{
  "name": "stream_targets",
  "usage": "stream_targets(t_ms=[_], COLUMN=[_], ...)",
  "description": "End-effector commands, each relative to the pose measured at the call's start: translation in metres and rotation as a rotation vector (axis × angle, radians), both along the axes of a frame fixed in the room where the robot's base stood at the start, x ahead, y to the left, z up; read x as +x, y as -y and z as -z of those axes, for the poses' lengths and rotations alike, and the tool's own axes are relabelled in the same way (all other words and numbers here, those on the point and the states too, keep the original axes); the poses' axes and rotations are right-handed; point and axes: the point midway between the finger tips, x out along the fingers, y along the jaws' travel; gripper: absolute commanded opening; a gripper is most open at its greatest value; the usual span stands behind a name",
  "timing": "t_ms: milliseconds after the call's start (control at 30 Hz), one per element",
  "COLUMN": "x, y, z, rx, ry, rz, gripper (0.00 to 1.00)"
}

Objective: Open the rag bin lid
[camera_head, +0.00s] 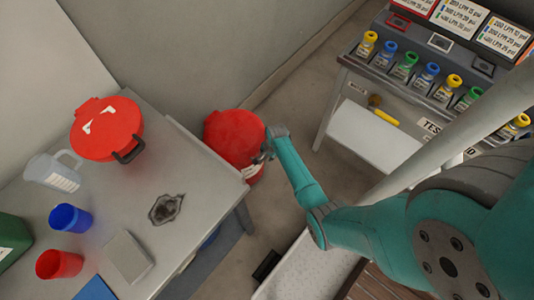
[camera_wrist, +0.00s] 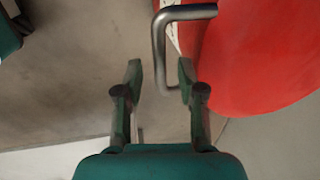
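The red rag bin (camera_head: 233,137) stands on the floor just beyond the table's right end, with a white label low on its side. Its lid looks closed. In the wrist view, its red surface (camera_wrist: 265,55) fills the upper right. A bent grey metal handle (camera_wrist: 159,40) stands out from it. My gripper (camera_wrist: 160,80) is open, and the handle's long bar shows between its two fingertips. I cannot tell whether the fingers touch it. In the head view, my gripper (camera_head: 264,156) is at the bin's right edge and partly hides it.
The grey table (camera_head: 190,255) holds a red round container (camera_head: 105,125) with a black handle, a clear jug (camera_head: 52,172), and blue and red cups. A test bench (camera_head: 400,115) with several coloured bottles stands at upper right. Floor shows between bin and bench.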

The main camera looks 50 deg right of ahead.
Motion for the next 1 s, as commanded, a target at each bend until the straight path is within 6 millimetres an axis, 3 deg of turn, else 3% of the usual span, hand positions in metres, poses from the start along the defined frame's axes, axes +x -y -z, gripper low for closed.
stream_targets(t_ms=[333, 500, 1000], x=[0.001, 0.0, 0.011], y=[0.0, 0.0, 0.0], z=[0.003, 0.002, -0.008], rx=[0.0, 0.0, -0.003], ry=[0.0, 0.0, -0.024], rz=[0.0, -0.001, -0.003], gripper=[0.39, 0.0, 0.0])
